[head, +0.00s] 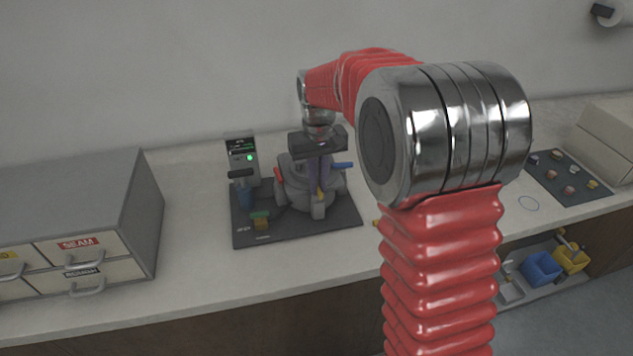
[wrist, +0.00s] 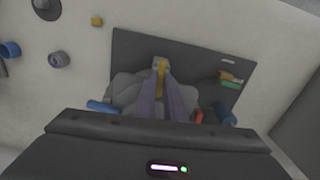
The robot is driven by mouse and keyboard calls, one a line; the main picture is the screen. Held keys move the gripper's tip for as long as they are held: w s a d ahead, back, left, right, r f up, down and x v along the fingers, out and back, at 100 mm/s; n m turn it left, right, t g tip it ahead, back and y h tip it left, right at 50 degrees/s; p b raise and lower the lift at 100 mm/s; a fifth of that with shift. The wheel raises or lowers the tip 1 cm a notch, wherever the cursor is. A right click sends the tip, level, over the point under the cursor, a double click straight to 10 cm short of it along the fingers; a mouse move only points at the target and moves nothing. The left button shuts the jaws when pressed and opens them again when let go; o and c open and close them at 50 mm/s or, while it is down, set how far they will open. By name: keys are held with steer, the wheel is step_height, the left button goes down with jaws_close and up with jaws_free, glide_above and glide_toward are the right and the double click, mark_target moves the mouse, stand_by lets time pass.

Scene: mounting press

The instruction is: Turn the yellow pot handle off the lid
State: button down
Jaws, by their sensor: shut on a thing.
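The press pot (head: 297,190) is a grey round body on a dark mat (head: 245,236). A blue handle (head: 343,165) sticks out at its right and a red handle (head: 278,173) at its left in the head view. The yellow handle (wrist: 161,70) shows between my fingertips in the wrist view, at the pot's edge; only a sliver shows in the head view. My gripper (head: 319,191) points down over the pot, its purple fingers shut on the yellow handle. The gripper body hides much of the lid in the wrist view.
A control box (head: 243,157) with a green light stands behind the mat's left part. Small green and yellow blocks (head: 260,220) lie at its front left. A drawer cabinet (head: 80,220) stands at left, and a dark tray of knobs (head: 568,178) at right.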

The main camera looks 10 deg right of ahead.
steer(key=n, duration=0.8)
steer(key=shift+n, duration=0.4)
steer(key=n, duration=0.4)
steer(key=shift+n, duration=2.1)
steer(key=c, duration=1.8)
jaws_free()
steer(key=shift+c, duration=0.2)
steer(key=shift+r, duration=0.1)
